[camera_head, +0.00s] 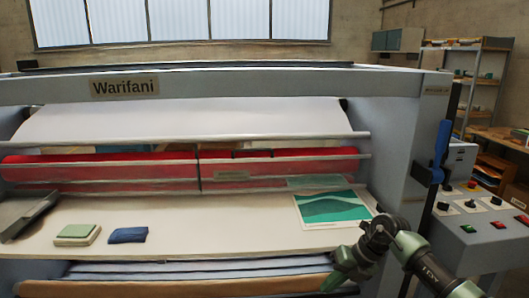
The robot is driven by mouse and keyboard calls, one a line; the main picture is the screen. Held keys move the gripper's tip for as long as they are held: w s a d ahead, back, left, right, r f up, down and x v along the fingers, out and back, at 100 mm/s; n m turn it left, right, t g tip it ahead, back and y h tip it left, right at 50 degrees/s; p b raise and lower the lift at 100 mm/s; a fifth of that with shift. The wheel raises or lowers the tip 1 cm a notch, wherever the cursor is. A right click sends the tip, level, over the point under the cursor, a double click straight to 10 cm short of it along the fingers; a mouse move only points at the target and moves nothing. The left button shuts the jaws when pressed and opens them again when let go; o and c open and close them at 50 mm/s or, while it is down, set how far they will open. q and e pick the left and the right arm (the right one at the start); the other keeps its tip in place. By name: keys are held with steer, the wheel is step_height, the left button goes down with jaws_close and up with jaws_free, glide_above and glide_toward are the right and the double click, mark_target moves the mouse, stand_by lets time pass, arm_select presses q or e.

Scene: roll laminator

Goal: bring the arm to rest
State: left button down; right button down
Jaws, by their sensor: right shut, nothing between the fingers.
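My right arm (425,262) comes in from the lower right. Its gripper (338,274) hangs at the front edge of the laminator's table, pointing down and left. It is shut and holds nothing. It is apart from the green print (332,209), which lies on the table behind it. My left gripper is not in view.
The laminator (230,86) has red rollers (100,170) behind thin bars. A green pad (77,233) and a blue cloth (128,235) lie on the table (220,225). A control panel (478,228) with knobs and buttons and a blue lever (441,150) stand right.

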steer(key=s+a+f+m+t+y, duration=0.25)
steer(key=a+f+m+y, duration=0.4)
steer(key=a+f, duration=0.35)
steer(key=s+d+f+m+t+h+b, duration=0.1)
steer(key=s+d+f+m+t+h, duration=0.2)
steer(key=f+m, duration=0.45)
steer(key=s+d+f+m+t+h, duration=0.1)
steer(key=s+d+f+m+h, duration=0.2)
steer(key=f, duration=0.7)
steer(key=s+d+f+m+t+h+b, duration=0.1)
steer(key=s+d+f+m+t, duration=0.3)
steer(key=f+m, duration=0.4)
steer(key=s+d+f+m+g+h, duration=0.2)
steer(key=s+d+f+m+g, duration=0.1)
steer(key=s+f, duration=0.6)
steer(key=s+d+f+m+g+h, duration=0.25)
steer(key=s+f, duration=0.35)
steer(key=s, duration=0.5)
steer(key=s+f+m+g, duration=0.2)
steer(key=s+f, duration=0.1)
steer(key=s, duration=0.8)
steer(key=s+f+m+g, duration=0.1)
steer(key=s+f+g, duration=0.2)
steer(key=s, duration=0.9)
steer(key=shift+d+m+g+h, duration=0.3)
steer(key=shift+d+m+h, duration=0.05)
steer(key=shift+h, duration=0.05)
